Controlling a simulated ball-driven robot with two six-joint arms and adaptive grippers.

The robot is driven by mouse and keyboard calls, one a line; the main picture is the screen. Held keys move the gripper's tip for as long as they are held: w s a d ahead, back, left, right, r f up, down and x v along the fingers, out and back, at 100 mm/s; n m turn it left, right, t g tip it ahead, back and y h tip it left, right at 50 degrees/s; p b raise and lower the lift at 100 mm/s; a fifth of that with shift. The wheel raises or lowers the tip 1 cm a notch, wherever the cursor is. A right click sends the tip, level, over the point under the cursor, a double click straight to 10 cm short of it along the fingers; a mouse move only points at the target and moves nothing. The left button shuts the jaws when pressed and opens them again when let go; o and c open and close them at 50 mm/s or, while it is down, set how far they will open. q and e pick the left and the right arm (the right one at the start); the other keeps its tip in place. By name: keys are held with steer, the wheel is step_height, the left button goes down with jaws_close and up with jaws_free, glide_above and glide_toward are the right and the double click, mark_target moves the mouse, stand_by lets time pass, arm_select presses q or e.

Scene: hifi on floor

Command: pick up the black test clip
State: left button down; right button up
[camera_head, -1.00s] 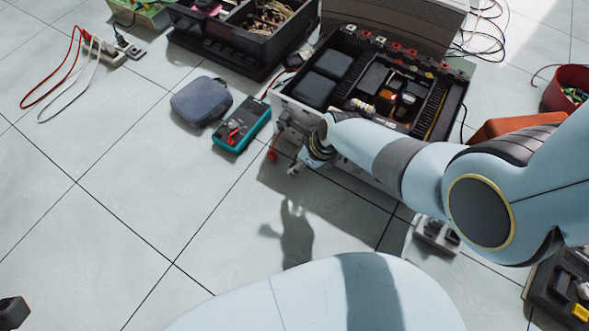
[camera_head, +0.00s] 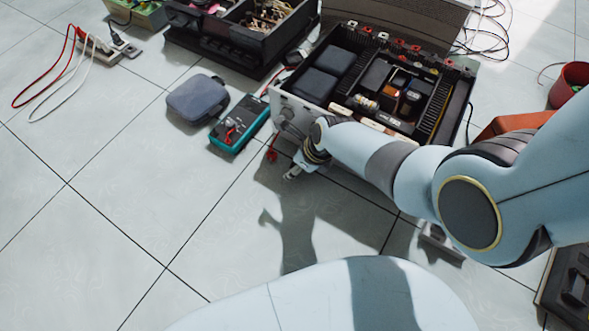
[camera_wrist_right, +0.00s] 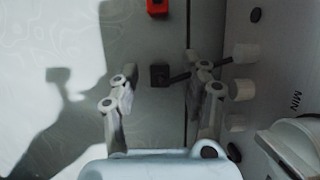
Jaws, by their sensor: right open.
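The black test clip (camera_wrist_right: 159,75) lies on the floor in the right wrist view, small and dark, between my right gripper's two fingers and a little beyond them. My right gripper (camera_wrist_right: 161,88) is open and empty. In the head view the right gripper (camera_head: 294,171) is low in front of the amplifier's front panel (camera_head: 300,125), and I cannot make out the black clip there. A red test clip (camera_wrist_right: 157,8) lies farther off in the wrist view; it also shows in the head view (camera_head: 271,155). My left gripper is in neither view.
The front panel with knobs (camera_wrist_right: 243,90) stands close to the gripper's right finger in the wrist view. A teal multimeter (camera_head: 239,124) and a grey case (camera_head: 197,99) lie left of the amplifier.

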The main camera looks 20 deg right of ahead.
jaws_close()
stand_by(0.3)
steer(key=shift+r, duration=0.1)
